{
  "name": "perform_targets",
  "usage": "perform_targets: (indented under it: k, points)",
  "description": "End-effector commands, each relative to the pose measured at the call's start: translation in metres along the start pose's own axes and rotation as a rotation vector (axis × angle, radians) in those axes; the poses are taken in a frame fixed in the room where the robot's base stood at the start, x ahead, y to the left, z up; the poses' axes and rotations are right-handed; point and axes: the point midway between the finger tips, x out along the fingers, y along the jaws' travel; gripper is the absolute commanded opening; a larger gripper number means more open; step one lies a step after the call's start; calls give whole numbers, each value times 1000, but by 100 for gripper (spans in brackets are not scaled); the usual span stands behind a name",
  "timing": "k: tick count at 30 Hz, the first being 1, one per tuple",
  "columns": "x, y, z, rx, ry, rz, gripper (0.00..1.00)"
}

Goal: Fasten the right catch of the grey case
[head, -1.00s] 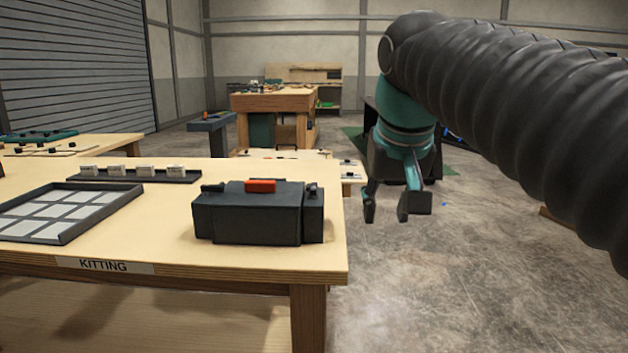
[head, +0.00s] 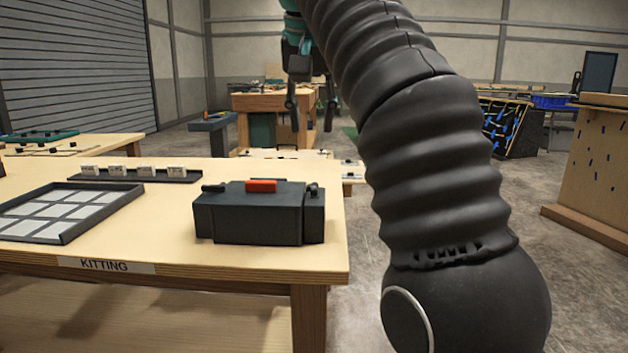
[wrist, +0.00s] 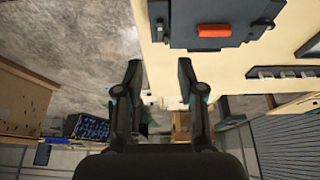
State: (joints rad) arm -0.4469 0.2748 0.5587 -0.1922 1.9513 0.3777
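The dark grey case (head: 250,220) stands closed on the kitting table, with a red handle (head: 261,186) on its top. Its right catch (head: 312,190) is a small dark piece at the top right; it looks raised, but its exact state is too small to tell. A left catch (head: 213,187) sits at the top left. My gripper (head: 311,105) is open and empty, high up, above and apart from the case. In the wrist view, the fingers of my gripper (wrist: 158,78) are spread, and the case (wrist: 190,38) shows at the top.
The kitting table (head: 180,250) also holds a dark tray (head: 72,234) of light squares and a rail (head: 130,177) with several white blocks. A wooden workbench (head: 270,101) stands behind. The floor right of the table is open.

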Motion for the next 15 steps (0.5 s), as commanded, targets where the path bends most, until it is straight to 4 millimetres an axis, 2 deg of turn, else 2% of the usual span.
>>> perform_targets:
  k: [8, 15]
  points:
    - [21, 1, 1, 0, -1, 0, 39]
    - [50, 1, 1, -1, -1, 0, 39]
